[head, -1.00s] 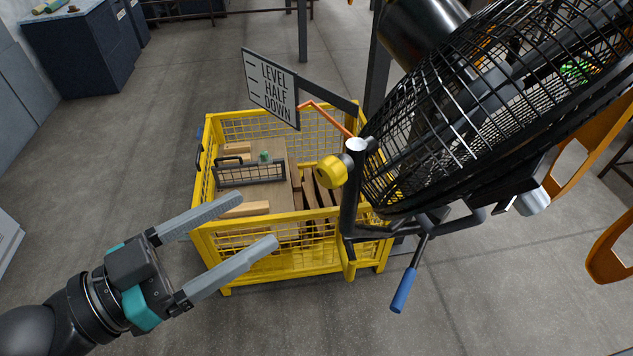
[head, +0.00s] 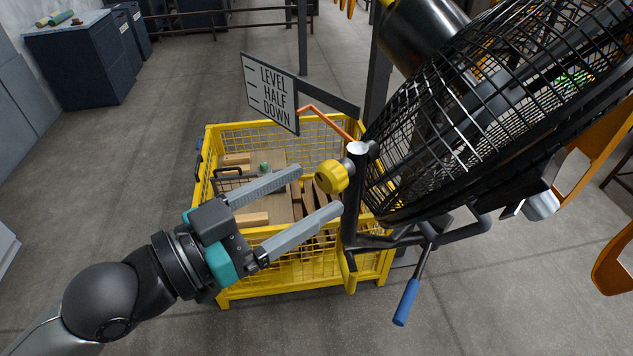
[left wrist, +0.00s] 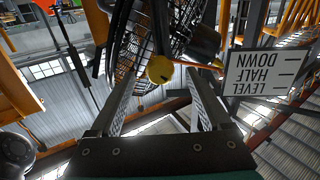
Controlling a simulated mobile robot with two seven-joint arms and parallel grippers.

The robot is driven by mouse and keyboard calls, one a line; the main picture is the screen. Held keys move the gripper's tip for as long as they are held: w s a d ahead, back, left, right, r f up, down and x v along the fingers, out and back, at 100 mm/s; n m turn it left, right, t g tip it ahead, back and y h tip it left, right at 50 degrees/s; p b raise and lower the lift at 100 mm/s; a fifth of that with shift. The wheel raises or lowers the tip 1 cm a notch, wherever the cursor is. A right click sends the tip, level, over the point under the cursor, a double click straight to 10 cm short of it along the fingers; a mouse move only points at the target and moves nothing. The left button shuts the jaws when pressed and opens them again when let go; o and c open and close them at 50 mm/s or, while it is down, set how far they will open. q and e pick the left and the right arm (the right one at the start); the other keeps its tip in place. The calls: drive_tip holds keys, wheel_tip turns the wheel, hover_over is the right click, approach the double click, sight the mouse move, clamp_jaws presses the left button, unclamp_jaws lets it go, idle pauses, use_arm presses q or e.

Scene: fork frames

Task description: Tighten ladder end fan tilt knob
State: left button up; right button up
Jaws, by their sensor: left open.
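The yellow tilt knob (head: 331,176) sits on the left side of the black fan's bracket, near the top of the upright post (head: 351,205). The black caged fan (head: 440,130) is tilted. My left gripper (head: 321,191) is open and empty, its two fingers pointing at the knob from the left, with the tips close to it. In the left wrist view the knob (left wrist: 160,69) shows ahead, between and beyond the fingertips. I cannot tell the exact gap. My right gripper is not in view.
A sign reading LEVEL HALF DOWN (head: 270,92) stands behind the knob, with an orange pointer (head: 325,118) beside it. A yellow mesh crate (head: 300,277) with wooden pieces lies below. A blue-handled lever (head: 406,302) hangs under the fan.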

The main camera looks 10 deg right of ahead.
use_arm(q)
drive_tip(key=shift+p+x, duration=0.3)
drive_tip(key=shift+x, duration=1)
drive_tip(key=shift+a, duration=0.1)
clamp_jaws()
